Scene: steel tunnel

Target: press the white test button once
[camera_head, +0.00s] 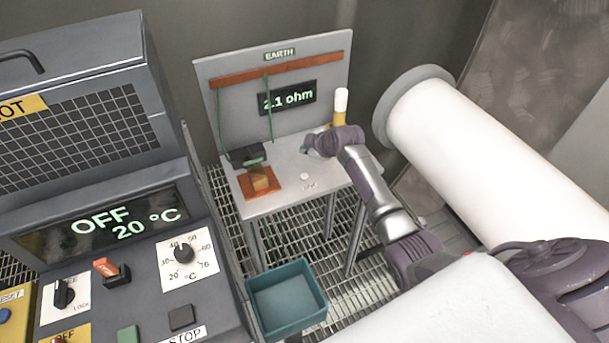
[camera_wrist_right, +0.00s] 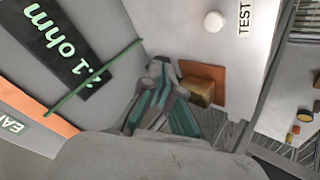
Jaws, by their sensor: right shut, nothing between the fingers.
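The white test button (camera_head: 305,177) is a small round knob on the light grey top of the earth bench (camera_head: 330,187), with a label in front of it. In the right wrist view the white button (camera_wrist_right: 214,21) shows near the top, beside the word TEST (camera_wrist_right: 244,17). My right gripper (camera_head: 308,148) is shut and empty. It is over the bench top, behind the button in the head view and apart from it. The earth display (camera_head: 287,97) on the bench's back panel reads 2.1 ohm. My left gripper is not in view.
An orange mat (camera_head: 278,186) with a brown block (camera_head: 260,178) and a dark clamp (camera_head: 245,154) occupy the bench's left side. A white-topped yellow cylinder (camera_head: 340,106) stands at the back right. A teal bin (camera_head: 288,298) is below. A control cabinet (camera_head: 90,165) fills the left.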

